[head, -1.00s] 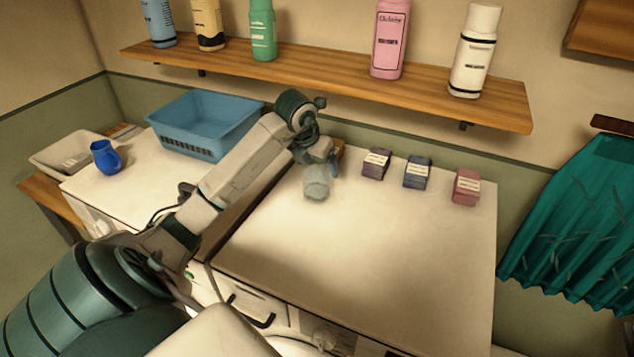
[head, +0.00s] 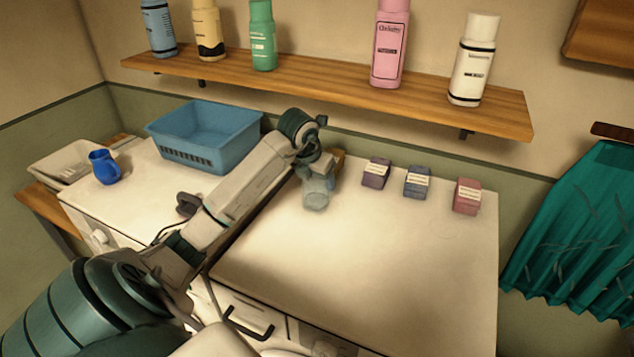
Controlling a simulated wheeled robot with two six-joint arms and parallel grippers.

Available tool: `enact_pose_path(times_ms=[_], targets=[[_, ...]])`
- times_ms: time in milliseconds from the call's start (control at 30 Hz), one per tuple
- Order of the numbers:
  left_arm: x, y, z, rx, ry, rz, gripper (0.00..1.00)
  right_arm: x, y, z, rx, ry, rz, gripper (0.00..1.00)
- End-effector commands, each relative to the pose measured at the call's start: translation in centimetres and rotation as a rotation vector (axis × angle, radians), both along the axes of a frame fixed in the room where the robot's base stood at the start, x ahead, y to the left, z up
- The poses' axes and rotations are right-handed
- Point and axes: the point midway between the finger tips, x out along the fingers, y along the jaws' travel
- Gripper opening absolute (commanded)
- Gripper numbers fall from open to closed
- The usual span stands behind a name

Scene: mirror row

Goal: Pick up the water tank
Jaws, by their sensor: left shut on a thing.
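The water tank (head: 315,198) is a small, translucent grey container near the back left of the right-hand white machine top. My left gripper (head: 318,172) reaches it from above and is shut on it. The gripper's fingers are small and partly merge with the tank in the picture. I cannot tell whether the tank's bottom touches the white top. My right gripper is not in view.
Three small boxes, purple (head: 376,173), blue (head: 418,181) and pink (head: 467,195), stand right of the tank. A blue basket (head: 208,135) and a blue jug (head: 104,167) stand left. A bottle shelf (head: 330,88) hangs above. The white top's front (head: 370,270) is clear.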

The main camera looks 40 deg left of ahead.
Motion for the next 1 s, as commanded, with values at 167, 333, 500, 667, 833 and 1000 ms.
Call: enact_pose_path(times_ms=[167, 333, 500, 667, 833, 1000], targets=[[0.1, 0.0, 0.5, 0.0, -0.003, 0.0, 0.35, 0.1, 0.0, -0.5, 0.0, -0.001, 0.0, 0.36], [0.1, 0.0, 1.4, 0.002, -0.005, -0.001, 0.35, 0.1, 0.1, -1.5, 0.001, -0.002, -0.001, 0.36], [0.1, 0.0, 2.8, 0.001, -0.005, 0.0, 0.35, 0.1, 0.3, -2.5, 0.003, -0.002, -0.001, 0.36], [-1.3, -0.3, 3.3, 0.005, -0.002, 0.001, 0.35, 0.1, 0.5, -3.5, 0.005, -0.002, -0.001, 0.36], [-3.4, -0.9, 3.5, 0.006, -0.003, 0.0, 0.35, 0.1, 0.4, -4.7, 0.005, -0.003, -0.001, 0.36], [-5.6, -1.7, 3.7, 0.006, -0.002, -0.001, 0.35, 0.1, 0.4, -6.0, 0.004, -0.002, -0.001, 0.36]])
